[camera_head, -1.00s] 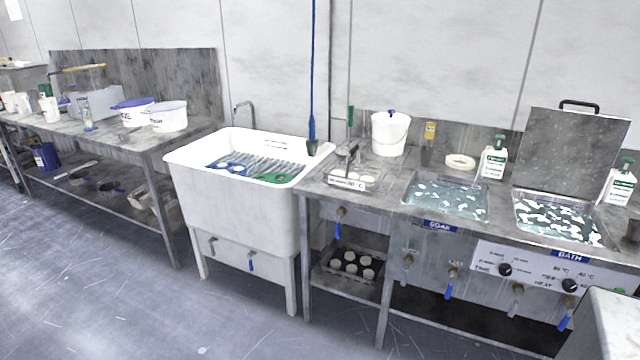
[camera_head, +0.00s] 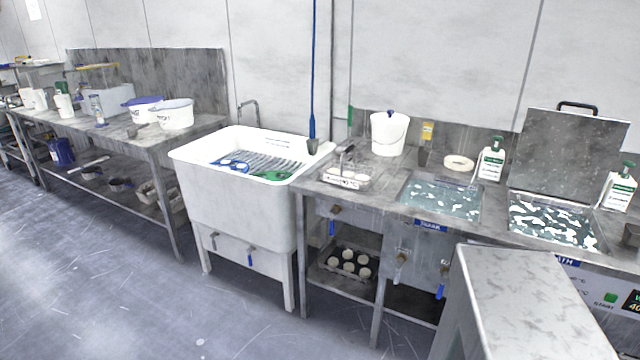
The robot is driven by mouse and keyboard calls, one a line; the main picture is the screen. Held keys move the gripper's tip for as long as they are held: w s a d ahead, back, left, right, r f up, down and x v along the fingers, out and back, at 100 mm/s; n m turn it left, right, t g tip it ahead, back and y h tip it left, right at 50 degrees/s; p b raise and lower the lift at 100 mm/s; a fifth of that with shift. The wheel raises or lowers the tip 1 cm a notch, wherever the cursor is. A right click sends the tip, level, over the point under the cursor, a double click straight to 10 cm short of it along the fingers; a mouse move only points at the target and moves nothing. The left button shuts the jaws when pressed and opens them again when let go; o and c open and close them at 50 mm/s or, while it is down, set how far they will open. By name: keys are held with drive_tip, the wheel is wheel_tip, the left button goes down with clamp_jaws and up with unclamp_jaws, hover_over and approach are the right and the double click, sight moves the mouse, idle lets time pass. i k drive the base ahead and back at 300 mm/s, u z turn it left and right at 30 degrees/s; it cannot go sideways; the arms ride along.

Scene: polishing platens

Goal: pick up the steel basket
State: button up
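The steel basket (camera_head: 345,182) is small and has an upright handle. It stands on the steel bench top between the white sink and the SOAK bath, with pale round pieces in it. Its finer details are too small to tell. My gripper is not in view.
The white sink (camera_head: 235,195) is left of the basket. A white bucket (camera_head: 388,134) stands behind it. The SOAK bath (camera_head: 440,198) and the second bath (camera_head: 552,222) lie right. A dark tray (camera_head: 325,268) is on the shelf below. A grey metal-topped block (camera_head: 525,285) fills the lower right.

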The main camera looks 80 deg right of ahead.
sight(347, 182)
drive_tip(key=z, duration=0.45)
drive_tip(key=k, duration=0.15)
drive_tip(key=u, duration=1.55)
drive_tip(key=k, duration=1.85)
drive_tip(key=z, duration=1.2)
